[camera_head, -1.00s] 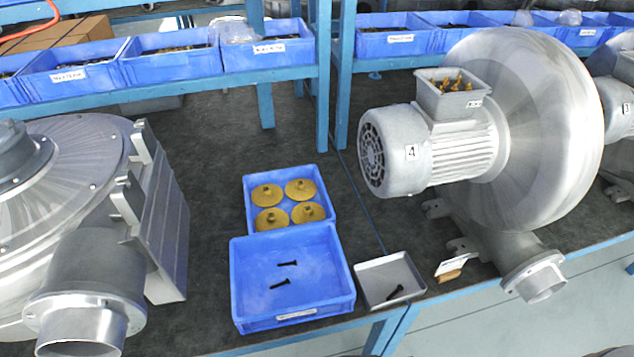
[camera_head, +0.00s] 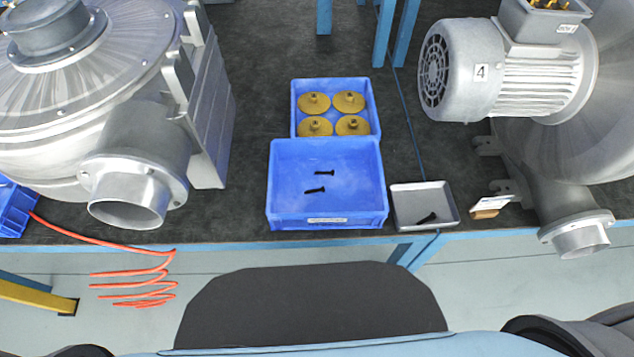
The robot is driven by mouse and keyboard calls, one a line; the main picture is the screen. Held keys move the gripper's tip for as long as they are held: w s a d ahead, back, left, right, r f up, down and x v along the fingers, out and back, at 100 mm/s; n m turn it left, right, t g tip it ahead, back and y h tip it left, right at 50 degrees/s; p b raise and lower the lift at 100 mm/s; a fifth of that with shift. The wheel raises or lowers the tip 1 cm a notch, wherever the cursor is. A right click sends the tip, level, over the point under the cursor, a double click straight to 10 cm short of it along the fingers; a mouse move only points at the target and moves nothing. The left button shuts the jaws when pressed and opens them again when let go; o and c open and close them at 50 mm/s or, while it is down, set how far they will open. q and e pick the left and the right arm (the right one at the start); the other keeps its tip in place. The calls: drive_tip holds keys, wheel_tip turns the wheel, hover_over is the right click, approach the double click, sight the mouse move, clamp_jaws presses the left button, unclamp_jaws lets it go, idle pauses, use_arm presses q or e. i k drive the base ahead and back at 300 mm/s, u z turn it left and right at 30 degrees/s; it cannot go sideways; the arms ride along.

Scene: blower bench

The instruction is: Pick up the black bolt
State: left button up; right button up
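Two black bolts lie on the floor of the front blue bin, an upper bolt (camera_head: 325,172) and a lower bolt (camera_head: 314,190). The front blue bin (camera_head: 327,222) stands near the bench's front edge. A third black bolt (camera_head: 427,217) lies in a small grey metal tray (camera_head: 403,200) just right of the bin. Neither gripper shows in the head view.
A second blue bin (camera_head: 293,108) with several brass discs (camera_head: 313,103) touches the front bin's back. A large blower (camera_head: 134,175) stands left; a motor (camera_head: 500,75) with another blower stands right. A coiled red hose (camera_head: 140,270) hangs below the bench at left.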

sight(322, 189)
drive_tip(key=k, duration=1.05)
drive_tip(key=z, duration=1.15)
drive_tip(key=i, duration=0.6)
drive_tip(key=u, duration=0.7)
drive_tip(key=i, duration=0.75)
drive_tip(key=u, duration=0.55)
